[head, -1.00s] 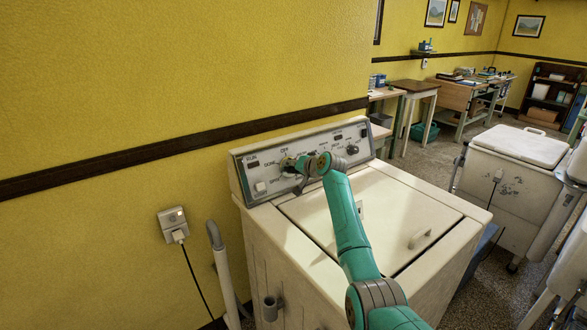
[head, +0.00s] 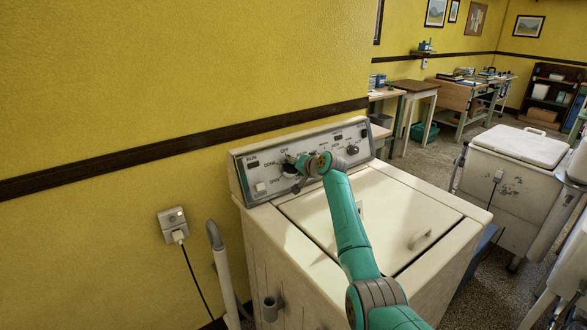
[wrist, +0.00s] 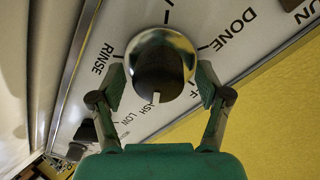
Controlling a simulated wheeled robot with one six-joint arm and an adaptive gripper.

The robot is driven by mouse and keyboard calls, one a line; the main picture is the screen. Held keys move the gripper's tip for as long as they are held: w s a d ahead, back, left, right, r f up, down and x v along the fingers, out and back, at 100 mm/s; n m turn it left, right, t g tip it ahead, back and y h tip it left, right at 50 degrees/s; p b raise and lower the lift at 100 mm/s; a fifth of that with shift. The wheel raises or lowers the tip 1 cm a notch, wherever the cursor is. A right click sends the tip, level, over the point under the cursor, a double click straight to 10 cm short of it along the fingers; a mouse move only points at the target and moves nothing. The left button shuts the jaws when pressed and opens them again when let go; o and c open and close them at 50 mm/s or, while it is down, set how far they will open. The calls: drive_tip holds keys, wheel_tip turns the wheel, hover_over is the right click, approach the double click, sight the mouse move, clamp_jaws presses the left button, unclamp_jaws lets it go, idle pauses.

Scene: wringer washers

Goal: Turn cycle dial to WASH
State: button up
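The cycle dial (wrist: 160,62) is a round knob with a shiny metal skirt, a dark face and a white pointer mark. It is on the washer's control panel (head: 347,134). In the wrist view its mark points down at a partly hidden label reading "ASH", beside "LOW". RINSE is to the left, DONE to the right, and "FF" shows by the right finger. My gripper (wrist: 160,84) has one finger on each side of the dial, seemingly touching its rim. In the head view my gripper (head: 299,168) is at the panel's left part and covers some of the dial.
The washer's lid (head: 385,215) is closed below the panel. Another knob (head: 352,149) and small switches are on the panel. A yellow wall is behind, with a plugged outlet (head: 173,223). A grey hose (head: 215,240) stands at the left. Another white washer (head: 510,185) stands at the right.

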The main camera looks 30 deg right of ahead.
drive_tip(key=v, duration=0.7)
drive_tip(key=shift+s, duration=0.3)
idle(0.6)
